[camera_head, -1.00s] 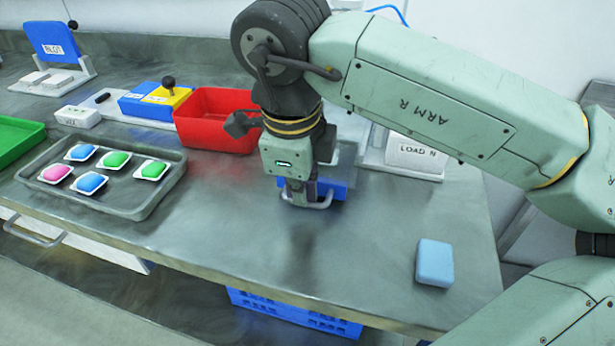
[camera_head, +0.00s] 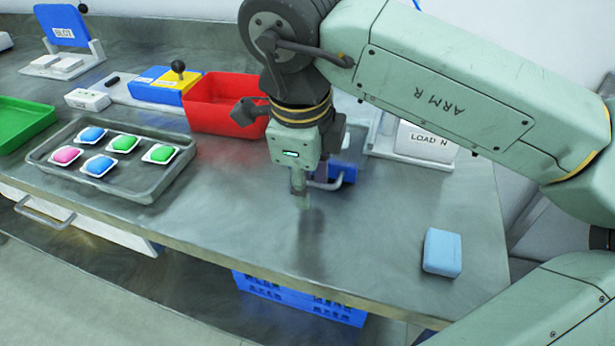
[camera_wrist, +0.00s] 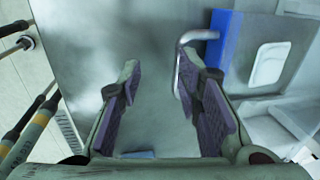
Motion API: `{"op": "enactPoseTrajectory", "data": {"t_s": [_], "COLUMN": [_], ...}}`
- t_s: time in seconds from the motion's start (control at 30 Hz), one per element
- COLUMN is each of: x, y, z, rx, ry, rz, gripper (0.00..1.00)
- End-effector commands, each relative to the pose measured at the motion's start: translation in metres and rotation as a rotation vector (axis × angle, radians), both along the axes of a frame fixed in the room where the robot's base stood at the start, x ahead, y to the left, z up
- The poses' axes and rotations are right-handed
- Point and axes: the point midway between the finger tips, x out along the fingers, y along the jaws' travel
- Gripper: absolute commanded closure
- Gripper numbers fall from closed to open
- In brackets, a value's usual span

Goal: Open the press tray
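The press tray is a blue drawer-like part (camera_head: 350,173) with a grey bar handle (camera_head: 325,185), low at the front of the press, partly hidden behind my gripper. In the wrist view the blue part (camera_wrist: 224,40) is at the upper right, and its handle (camera_wrist: 179,75) sticks out left beside my right-hand finger. My gripper (camera_head: 301,198) points down just in front of and left of the handle. In the wrist view my gripper (camera_wrist: 168,78) is open, with a wide gap between its fingers. The handle appears close to the right-hand fingertip; contact cannot be told.
A red bin (camera_head: 215,122) stands left of my gripper, with a grey tray (camera_head: 100,185) of coloured pods farther left. A light blue block (camera_head: 442,252) lies near the front right. A "LOAD N" white block (camera_head: 420,143) stands behind.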

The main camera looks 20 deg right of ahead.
Motion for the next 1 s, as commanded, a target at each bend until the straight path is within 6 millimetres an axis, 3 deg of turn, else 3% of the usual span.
{"op": "enactPoseTrajectory", "data": {"t_s": [0.67, 1.0], "x": [-0.001, -0.008], "y": [0.0, 0.005], "z": [0.0, 0.051], "rx": [0.001, 0.0], "ry": [0.007, 0.004], "rz": [-0.001, 0.001], "gripper": [0.72, 0.72]}}
